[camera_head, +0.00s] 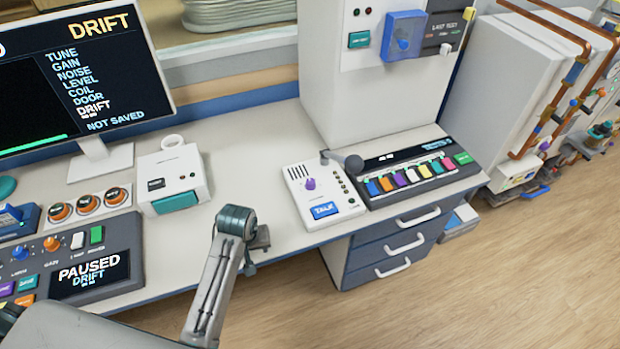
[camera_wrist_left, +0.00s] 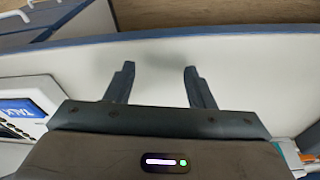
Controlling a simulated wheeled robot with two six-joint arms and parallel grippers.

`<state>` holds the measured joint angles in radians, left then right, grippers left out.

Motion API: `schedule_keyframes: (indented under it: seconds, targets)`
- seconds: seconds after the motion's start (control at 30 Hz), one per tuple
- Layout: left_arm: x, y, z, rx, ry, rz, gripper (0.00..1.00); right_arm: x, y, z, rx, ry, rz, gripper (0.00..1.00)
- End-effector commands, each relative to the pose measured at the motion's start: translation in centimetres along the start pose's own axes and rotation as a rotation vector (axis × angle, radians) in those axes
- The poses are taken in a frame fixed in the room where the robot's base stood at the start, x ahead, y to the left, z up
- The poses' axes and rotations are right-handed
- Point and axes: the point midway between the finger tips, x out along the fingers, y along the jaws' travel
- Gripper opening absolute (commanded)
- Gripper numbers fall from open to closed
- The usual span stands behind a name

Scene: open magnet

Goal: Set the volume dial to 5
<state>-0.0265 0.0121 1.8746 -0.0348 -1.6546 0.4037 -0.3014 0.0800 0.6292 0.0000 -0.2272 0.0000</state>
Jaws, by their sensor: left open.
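A white intercom box (camera_head: 323,197) stands on the desk, with a speaker grille, a blue TALK button (camera_head: 325,210), a column of small lights and a purple dial (camera_head: 310,184). This dial looks like the volume dial; its label and setting are too small to read. My left gripper (camera_head: 261,240) is left of and nearer than the box, apart from it. In the left wrist view my left gripper (camera_wrist_left: 159,70) is open and empty above the pale desk edge. The TALK button (camera_wrist_left: 20,108) shows at that view's left edge; the dial does not show there. My right gripper is not in view.
A gooseneck microphone (camera_head: 350,162) rises close behind the dial. A panel of coloured keys (camera_head: 412,172) adjoins the box on the right. A white device (camera_head: 173,178), a monitor (camera_head: 82,75) and a PAUSED console (camera_head: 85,262) stand left. Bare desk (camera_head: 245,180) lies between.

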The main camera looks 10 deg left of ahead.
Motion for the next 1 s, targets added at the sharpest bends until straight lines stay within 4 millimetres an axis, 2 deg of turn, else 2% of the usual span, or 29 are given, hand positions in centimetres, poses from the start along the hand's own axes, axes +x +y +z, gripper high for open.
schedule_keyframes:
  seconds: [0.17, 0.27, 0.4, 0.5, 0.6, 0.8, 0.9, 1.0]
  targets:
    - [0.1, 3.8, -5.0, -0.112, -0.033, 0.008, 0.49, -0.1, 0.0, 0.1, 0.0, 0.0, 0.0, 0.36]
    - [-0.4, 6.8, -8.6, -0.199, -0.064, 0.008, 0.49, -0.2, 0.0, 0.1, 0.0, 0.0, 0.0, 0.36]
    - [-2.2, 11.3, -13.5, -0.312, -0.108, 0.0, 0.49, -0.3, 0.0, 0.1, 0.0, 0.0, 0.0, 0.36]
    - [-4.2, 14.2, -16.5, -0.382, -0.133, -0.01, 0.49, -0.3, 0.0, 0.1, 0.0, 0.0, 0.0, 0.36]
    - [-6.1, 16.6, -18.7, -0.436, -0.154, -0.023, 0.49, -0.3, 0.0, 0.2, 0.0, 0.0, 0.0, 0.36]
    - [-8.4, 18.9, -20.8, -0.494, -0.173, -0.044, 0.49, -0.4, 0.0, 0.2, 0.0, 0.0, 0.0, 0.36]
    - [-8.3, 19.2, -20.9, -0.502, -0.177, -0.049, 0.49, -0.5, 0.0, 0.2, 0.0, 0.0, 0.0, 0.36]
    - [-7.4, 19.2, -20.7, -0.503, -0.177, -0.049, 0.49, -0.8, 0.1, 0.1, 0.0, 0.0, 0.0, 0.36]
